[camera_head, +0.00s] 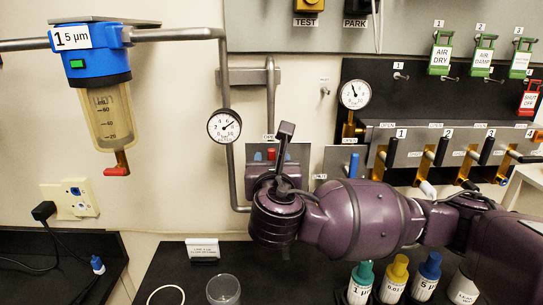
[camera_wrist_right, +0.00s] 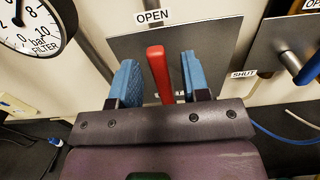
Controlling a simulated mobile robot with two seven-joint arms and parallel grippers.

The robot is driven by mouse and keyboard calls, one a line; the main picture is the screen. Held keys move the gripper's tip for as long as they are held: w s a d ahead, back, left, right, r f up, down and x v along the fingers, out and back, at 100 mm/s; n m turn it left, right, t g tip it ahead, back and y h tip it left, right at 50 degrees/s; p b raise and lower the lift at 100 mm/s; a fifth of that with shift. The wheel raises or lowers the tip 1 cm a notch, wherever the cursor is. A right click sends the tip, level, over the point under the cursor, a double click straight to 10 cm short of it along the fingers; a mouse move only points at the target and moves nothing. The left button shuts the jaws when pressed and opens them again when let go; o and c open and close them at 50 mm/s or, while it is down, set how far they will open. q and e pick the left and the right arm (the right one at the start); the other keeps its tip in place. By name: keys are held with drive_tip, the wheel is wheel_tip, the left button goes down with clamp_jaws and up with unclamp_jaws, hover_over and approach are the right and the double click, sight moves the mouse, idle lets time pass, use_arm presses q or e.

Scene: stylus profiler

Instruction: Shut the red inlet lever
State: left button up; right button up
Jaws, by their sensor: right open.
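The red inlet lever (camera_wrist_right: 158,72) stands nearly upright on a grey metal plate (camera_wrist_right: 215,38), below an OPEN label (camera_wrist_right: 153,16). A SHUT label (camera_wrist_right: 243,75) is to the right of the plate. My right gripper (camera_wrist_right: 160,82) is open, with one blue finger pad on each side of the lever and a visible gap on both sides. In the head view my right gripper (camera_head: 271,155) hides most of the lever; only a bit of red (camera_head: 271,154) shows between the pads. The lever's lower end is hidden behind the gripper body. My left gripper is not in view.
A pressure gauge (camera_head: 224,126) is left of the lever. A blue lever (camera_head: 353,165) stands close on the right, before a row of black-handled valves (camera_head: 441,151). Below are a clear cup (camera_head: 223,290) and capped bottles (camera_head: 395,280). A filter (camera_head: 106,108) hangs at the left.

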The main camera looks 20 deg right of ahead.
drive_tip(key=shift+x, duration=0.8)
clamp_jaws()
